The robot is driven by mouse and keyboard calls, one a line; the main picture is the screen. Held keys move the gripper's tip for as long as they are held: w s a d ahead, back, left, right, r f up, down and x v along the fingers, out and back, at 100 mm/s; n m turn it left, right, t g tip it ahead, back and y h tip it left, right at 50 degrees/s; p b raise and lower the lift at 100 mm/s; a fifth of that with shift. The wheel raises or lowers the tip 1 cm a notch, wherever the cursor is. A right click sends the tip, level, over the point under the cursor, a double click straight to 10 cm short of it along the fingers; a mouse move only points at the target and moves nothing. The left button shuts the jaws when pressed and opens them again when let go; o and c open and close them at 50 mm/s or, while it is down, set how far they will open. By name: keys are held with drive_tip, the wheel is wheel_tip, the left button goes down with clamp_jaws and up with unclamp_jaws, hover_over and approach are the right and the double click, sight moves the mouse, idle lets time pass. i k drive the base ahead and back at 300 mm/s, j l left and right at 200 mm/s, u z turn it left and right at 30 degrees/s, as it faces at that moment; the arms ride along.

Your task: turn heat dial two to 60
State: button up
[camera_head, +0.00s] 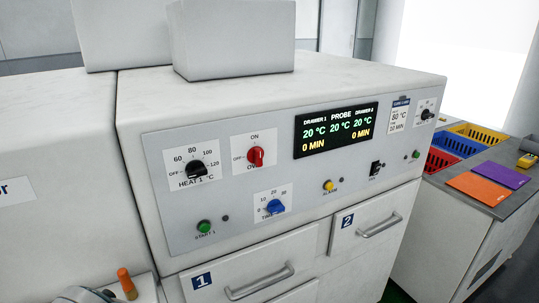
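The grey oven's front panel (300,228) faces me. At its far right end is a small black dial (427,114) on a white plate; its place suggests heat dial two, but its lettering and pointer are too small to read. A larger black dial (196,170) at the left is marked HEAT 1 °C, with a scale from OFF through 60, 80, 100 and 120. The display (336,129) shows 20 °C for drawer 1, probe and drawer 2, with 0 MIN at left and right. My gripper is not clearly seen; nothing touches the dials.
The panel also has a red ON/OFF knob (255,156), a blue timer knob (275,206), a yellow alarm button (328,185), a green start button (204,227) and a card (398,115) reading 80 °C, 10 MIN. Drawer two (372,222) is shut. An orange-topped object (126,280) stands lower left.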

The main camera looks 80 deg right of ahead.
sight(426, 115)
drive_tip(key=j+z, duration=0.1)
drive_tip(key=z, duration=3)
drive_tip(key=i+l, duration=0.15)
drive_tip(key=l+u, duration=0.05)
drive_tip(key=l, duration=0.05)
